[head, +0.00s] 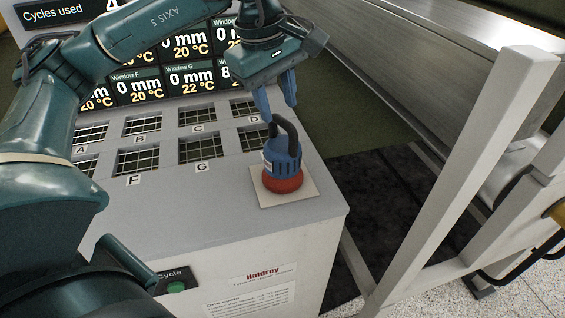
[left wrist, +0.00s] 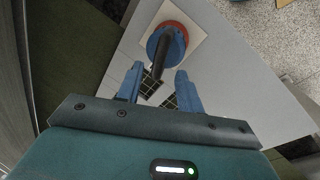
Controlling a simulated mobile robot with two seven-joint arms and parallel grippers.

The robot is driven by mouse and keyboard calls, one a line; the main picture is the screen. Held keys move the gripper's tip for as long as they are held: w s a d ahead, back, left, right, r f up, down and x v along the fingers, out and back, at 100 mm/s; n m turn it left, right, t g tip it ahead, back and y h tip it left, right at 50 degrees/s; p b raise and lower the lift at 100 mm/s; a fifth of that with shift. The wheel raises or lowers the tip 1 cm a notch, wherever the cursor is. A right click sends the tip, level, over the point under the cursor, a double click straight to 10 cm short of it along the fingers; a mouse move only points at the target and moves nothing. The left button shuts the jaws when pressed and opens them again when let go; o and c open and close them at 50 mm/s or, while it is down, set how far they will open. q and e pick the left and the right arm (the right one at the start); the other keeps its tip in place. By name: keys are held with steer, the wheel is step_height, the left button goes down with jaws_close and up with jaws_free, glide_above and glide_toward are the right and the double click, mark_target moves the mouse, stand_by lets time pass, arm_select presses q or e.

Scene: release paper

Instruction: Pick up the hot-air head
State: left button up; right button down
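The hot-air head (head: 283,160) is a blue body with a black curved handle and a red-orange base. It stands upright on a pale square pad (head: 303,197) at the right front corner of the grey cabinet top. My left gripper (head: 277,112) is open, with its blue fingers pointing down just above and behind the handle. In the left wrist view the hot-air head (left wrist: 166,45) lies beyond the open fingertips (left wrist: 158,80), and its dark handle reaches toward the gap between them. I cannot tell whether a finger touches the handle. My right gripper is not in view.
The cabinet top (head: 225,205) has several lettered grid windows (head: 201,149) left of the head. A display board (head: 140,85) stands behind them. A metal conveyor-like frame with a pale post (head: 470,170) is at the right. A green button (head: 176,286) is on the cabinet front.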

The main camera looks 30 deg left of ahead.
mark_target(283, 119)
arm_select(q)
steer(key=f, duration=0.3)
steer(key=w+f, duration=0.1)
steer(key=f, duration=0.1)
steer(key=shift+d, duration=0.35)
jaws_close()
stand_by(1.0)
steer(key=shift+r, duration=0.2)
